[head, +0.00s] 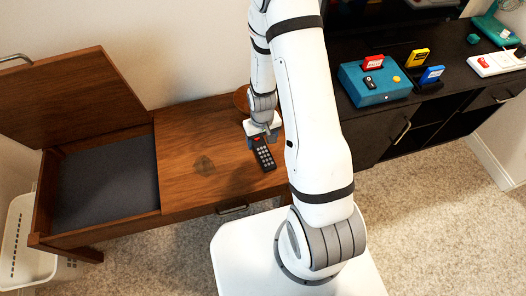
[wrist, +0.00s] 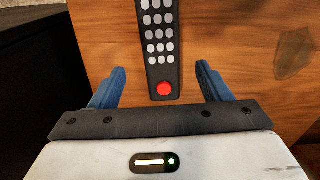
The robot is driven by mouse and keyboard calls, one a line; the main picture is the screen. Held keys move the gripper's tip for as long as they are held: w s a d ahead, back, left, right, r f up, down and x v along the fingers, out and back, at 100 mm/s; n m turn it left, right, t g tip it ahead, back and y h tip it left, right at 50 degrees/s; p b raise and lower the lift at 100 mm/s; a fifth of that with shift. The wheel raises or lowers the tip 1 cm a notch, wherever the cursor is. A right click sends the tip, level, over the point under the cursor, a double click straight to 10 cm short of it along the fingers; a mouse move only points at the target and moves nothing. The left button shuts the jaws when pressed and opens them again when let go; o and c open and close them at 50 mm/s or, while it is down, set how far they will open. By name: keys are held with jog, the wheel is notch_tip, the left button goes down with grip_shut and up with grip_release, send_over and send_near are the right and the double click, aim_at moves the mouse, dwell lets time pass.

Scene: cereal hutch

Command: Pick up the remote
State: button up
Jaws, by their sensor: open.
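The remote (head: 264,156) is dark with pale buttons and lies on the wooden bench top, near its right end. In the wrist view the remote (wrist: 160,45) shows light grey buttons and a red round button at its near end; its far end runs out of the frame. My gripper (wrist: 161,80) is open, with one blue finger on each side of the remote's near end and gaps on both sides. In the head view my gripper (head: 264,138) is over the remote's upper end. I cannot tell how high the fingers are above the wood.
The wooden bench (head: 210,135) has an open lid at left over a dark-lined compartment (head: 105,180). A round brown object (head: 241,98) stands behind my gripper. A black cabinet (head: 375,130) at right carries a teal box (head: 377,87), colourful cartridges and a white power strip (head: 497,62).

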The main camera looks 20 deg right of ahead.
aim_at(262, 149)
notch_tip(262, 149, down, 5)
jog(key=shift+b, duration=0.55)
jog(key=shift+c, duration=0.4)
jog(key=c, duration=1)
